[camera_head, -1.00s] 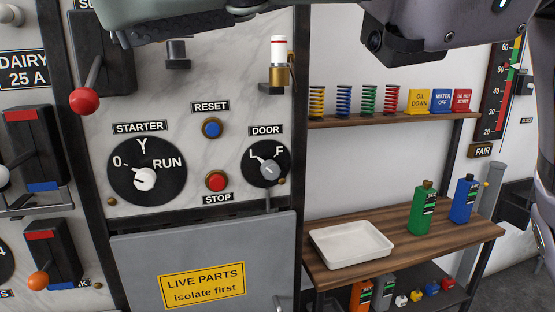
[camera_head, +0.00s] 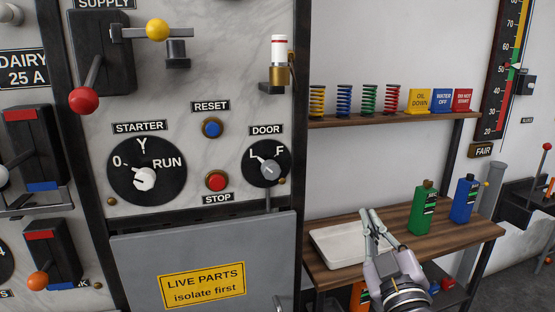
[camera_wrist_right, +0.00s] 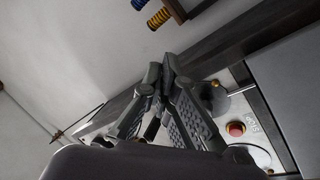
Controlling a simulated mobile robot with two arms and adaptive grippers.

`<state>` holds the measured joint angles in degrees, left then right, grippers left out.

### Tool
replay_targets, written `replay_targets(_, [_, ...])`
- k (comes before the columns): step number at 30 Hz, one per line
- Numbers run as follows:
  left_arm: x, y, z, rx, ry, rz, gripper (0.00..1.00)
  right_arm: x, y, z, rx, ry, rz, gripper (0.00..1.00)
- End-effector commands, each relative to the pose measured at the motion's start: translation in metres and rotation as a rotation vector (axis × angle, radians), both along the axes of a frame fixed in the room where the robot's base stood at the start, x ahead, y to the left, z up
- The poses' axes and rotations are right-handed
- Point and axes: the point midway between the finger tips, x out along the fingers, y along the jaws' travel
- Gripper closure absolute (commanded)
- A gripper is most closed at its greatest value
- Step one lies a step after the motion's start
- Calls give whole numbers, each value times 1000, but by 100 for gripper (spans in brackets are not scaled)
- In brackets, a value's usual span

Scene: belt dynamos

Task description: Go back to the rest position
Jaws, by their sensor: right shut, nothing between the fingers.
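My right gripper (camera_head: 373,213) shows in the head view at the lower right, pointing up in front of the white tray (camera_head: 330,247) and the wooden bench. It hides the right part of the tray. Its fingers are together with nothing between them. In the right wrist view the two dark fingertips (camera_wrist_right: 161,75) meet at the middle of the picture. My left gripper is in neither view.
A switch panel with the starter dial (camera_head: 147,171) and a grey door (camera_head: 200,270) stands at left. A green bottle (camera_head: 422,208) and blue bottle (camera_head: 464,200) stand on the bench (camera_head: 455,234), right of my gripper. Springs (camera_head: 343,101) stand on the shelf above.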

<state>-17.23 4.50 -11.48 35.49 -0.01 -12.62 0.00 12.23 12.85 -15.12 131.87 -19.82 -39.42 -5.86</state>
Motion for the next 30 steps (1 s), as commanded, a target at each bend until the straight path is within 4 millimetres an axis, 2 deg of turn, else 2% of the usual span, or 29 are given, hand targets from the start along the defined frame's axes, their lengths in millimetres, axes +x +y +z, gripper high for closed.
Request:
replay_targets(1, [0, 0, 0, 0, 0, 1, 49, -5, -7, -42, 42, 125, -16, 100])
replay_targets(4, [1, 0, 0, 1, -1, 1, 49, -22, -17, -116, 116, 357, -48, 100])
replay_targets(6, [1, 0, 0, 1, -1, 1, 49, -42, -23, -166, 162, 516, -72, 100])
replay_targets(9, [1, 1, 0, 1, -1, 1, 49, -81, -29, -231, 223, 742, -110, 100])
replay_targets(12, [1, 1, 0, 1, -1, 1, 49, -127, -31, -284, 272, 946, -144, 100])
replay_targets(15, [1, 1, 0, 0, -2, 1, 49, -169, -33, -320, 307, 1112, -176, 100])
replay_targets(18, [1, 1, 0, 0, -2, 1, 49, -208, -32, -346, 334, 1249, -201, 100])
replay_targets(21, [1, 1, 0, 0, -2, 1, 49, -245, -32, -365, 354, 1371, -226, 100])
replay_targets(26, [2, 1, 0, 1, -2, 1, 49, -301, -30, -386, 381, 1549, -260, 100])
replay_targets(27, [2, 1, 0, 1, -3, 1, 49, -292, -30, -399, 379, 1543, -260, 100])
replay_targets(30, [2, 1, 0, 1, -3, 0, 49, -284, -29, -428, 375, 1551, -261, 100])
